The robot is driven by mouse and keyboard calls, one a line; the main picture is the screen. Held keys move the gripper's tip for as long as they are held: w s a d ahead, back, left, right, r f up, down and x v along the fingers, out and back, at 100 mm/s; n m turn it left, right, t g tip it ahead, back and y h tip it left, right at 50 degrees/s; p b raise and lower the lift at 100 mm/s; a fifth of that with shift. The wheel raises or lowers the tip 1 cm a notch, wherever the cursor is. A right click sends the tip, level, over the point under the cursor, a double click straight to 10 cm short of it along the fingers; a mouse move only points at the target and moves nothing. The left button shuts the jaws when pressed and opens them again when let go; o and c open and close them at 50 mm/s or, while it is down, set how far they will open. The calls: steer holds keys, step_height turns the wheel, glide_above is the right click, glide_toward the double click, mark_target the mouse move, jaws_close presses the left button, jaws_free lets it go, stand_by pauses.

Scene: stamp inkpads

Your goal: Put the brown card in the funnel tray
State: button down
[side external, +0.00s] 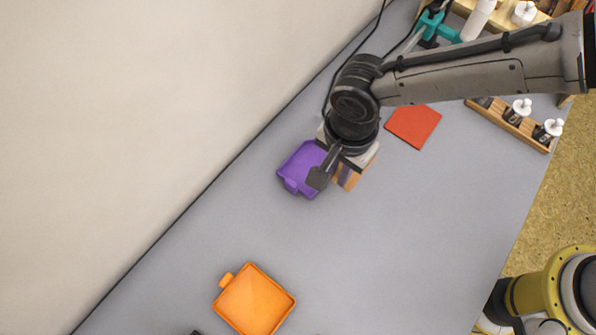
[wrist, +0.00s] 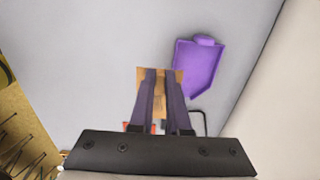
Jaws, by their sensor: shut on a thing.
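The brown card (wrist: 158,103) is between the two fingers of my gripper (wrist: 162,74), which is shut on it. In the side view the card (side external: 346,178) shows partly below the wrist, with the rest hidden by my gripper. A purple tray (side external: 299,166) with a small tab lies just left of the card there. In the wrist view the purple tray (wrist: 196,65) is right of the card, and its outline narrows toward one end like a funnel. The card appears beside the tray; its height above the table is hard to tell.
An orange tray (side external: 254,300) with a tab lies at the bottom of the side view. A red square (side external: 413,126) lies right of my wrist. A wooden rack (side external: 520,125) with white-handled stamps stands at the right. The grey table (side external: 400,240) between is clear.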

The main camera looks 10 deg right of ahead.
glide_above(297, 177)
steer(key=s, duration=0.2)
steer(key=f, duration=0.6)
steer(key=shift+d+f, duration=0.15)
steer(key=shift+d, duration=0.05)
steer(key=shift+w+a+f, duration=0.25)
steer(key=shift+a+f, duration=0.15)
steer(key=shift+f, duration=1.6)
steer(key=shift+f, duration=0.15)
steer(key=c, duration=0.9)
jaws_free()
step_height(297, 177, up, 12)
steer(key=shift+r, duration=0.2)
